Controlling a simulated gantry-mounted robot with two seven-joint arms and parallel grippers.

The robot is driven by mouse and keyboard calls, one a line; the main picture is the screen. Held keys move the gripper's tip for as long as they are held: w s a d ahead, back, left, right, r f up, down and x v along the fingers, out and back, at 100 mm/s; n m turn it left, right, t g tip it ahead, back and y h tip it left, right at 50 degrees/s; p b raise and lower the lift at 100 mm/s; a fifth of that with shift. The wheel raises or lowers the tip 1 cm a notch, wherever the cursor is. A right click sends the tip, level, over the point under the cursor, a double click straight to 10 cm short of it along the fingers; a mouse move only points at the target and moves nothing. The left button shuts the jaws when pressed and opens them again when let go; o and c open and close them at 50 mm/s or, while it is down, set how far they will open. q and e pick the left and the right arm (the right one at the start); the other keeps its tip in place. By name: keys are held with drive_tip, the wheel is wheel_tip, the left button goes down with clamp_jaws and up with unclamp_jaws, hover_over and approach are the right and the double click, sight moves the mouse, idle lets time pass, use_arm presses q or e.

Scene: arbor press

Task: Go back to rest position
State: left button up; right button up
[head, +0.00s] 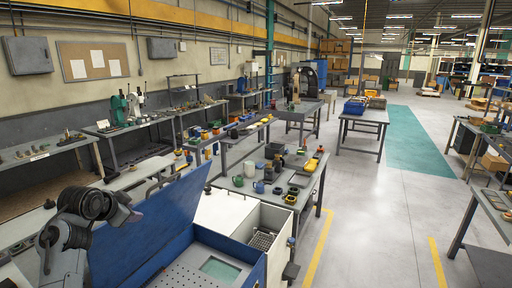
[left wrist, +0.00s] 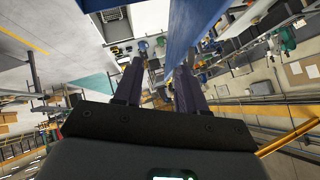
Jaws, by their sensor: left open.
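My left arm comes in at the lower left of the head view. Its gripper (head: 130,214) is in the air beside the raised blue lid (head: 155,228), and the fingers are small and hard to make out there. In the left wrist view the two dark fingers of the left gripper (left wrist: 160,74) stand apart with nothing between them. The blue lid (left wrist: 188,28) shows close beyond the fingertips; I cannot tell whether they touch. My right gripper is not in view.
A blue-edged cabinet with a perforated tray (head: 210,262) lies under the lid. Behind it stands a bench with mugs and small parts (head: 278,205). A green press (head: 118,108) stands on a left bench. The grey floor (head: 375,225) at the right is clear.

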use_arm(q)
drive_tip(key=s+f+g+p, duration=0.15)
drive_tip(key=s+f, duration=0.25)
drive_tip(key=f, duration=0.9)
drive_tip(key=s+f+g, duration=0.3)
drive_tip(key=s+f, duration=0.1)
drive_tip(key=f, duration=0.8)
drive_tip(key=s+d+f+g+y+p, duration=0.1)
drive_tip(key=s+d+f+g+p, duration=0.15)
drive_tip(key=s+f, duration=1.35)
drive_tip(key=s+d+g+p, duration=0.1)
drive_tip(key=s+d, duration=0.2)
drive_tip(key=s, duration=0.7)
drive_tip(key=s+d, duration=0.4)
drive_tip(key=s, duration=0.6)
drive_tip(key=s+d+r+n+t, duration=0.1)
drive_tip(key=s+d+r+n, duration=0.1)
drive_tip(key=r, duration=0.5)
drive_tip(key=s+d+r+n+t, duration=0.1)
drive_tip(key=s+d+r+n, duration=0.1)
drive_tip(key=r, duration=0.5)
drive_tip(key=shift+d+n+h+p, duration=0.3)
drive_tip(key=shift+d+n, duration=0.45)
drive_tip(key=shift+n, duration=0.15)
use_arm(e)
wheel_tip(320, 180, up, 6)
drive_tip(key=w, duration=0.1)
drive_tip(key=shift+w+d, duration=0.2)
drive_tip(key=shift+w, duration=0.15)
